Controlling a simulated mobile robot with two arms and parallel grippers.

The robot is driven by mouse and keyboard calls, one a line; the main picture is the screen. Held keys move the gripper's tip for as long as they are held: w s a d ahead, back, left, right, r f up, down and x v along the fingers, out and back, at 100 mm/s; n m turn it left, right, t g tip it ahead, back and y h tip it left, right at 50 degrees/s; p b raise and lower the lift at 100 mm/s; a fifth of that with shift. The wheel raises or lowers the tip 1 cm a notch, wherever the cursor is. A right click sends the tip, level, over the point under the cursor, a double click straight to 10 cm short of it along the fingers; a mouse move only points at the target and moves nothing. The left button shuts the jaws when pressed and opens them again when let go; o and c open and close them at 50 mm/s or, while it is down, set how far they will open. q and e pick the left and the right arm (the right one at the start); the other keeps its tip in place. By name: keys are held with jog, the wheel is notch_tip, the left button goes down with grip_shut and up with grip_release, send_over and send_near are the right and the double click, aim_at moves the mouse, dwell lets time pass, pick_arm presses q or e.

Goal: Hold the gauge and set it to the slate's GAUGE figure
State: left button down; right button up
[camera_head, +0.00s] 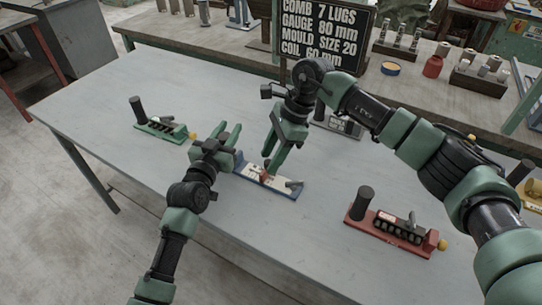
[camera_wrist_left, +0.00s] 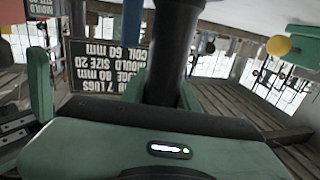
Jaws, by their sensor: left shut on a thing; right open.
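The gauge (camera_head: 284,191) is a blue-edged base with a pale scale and a small red-orange slider (camera_head: 266,176), lying mid-table. My left gripper (camera_head: 219,140) is at the gauge's left end, shut on its dark upright post (camera_wrist_left: 164,50), which fills the gap between the fingers in the left wrist view. My right gripper (camera_head: 269,157) is open, pointing down over the slider; whether it touches is unclear. The slate (camera_head: 322,36) reads COMB 7 LUGS, GAUGE 80 mm, MOULD SIZE 20, COIL 60 mm. The gauge's scale figures are too small to read.
A green-based tool (camera_head: 163,129) stands at the left, a red-based one (camera_head: 395,236) at the front right and a grey one (camera_head: 340,125) behind my right gripper. A yellow one is at the right edge.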

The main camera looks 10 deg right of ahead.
jog(key=v, duration=1.1)
jog(key=shift+r, duration=0.3)
jog(key=shift+w+d, duration=0.1)
jog(key=shift+d, duration=0.05)
pick_arm(q)
jog(key=c, duration=1)
grip_release()
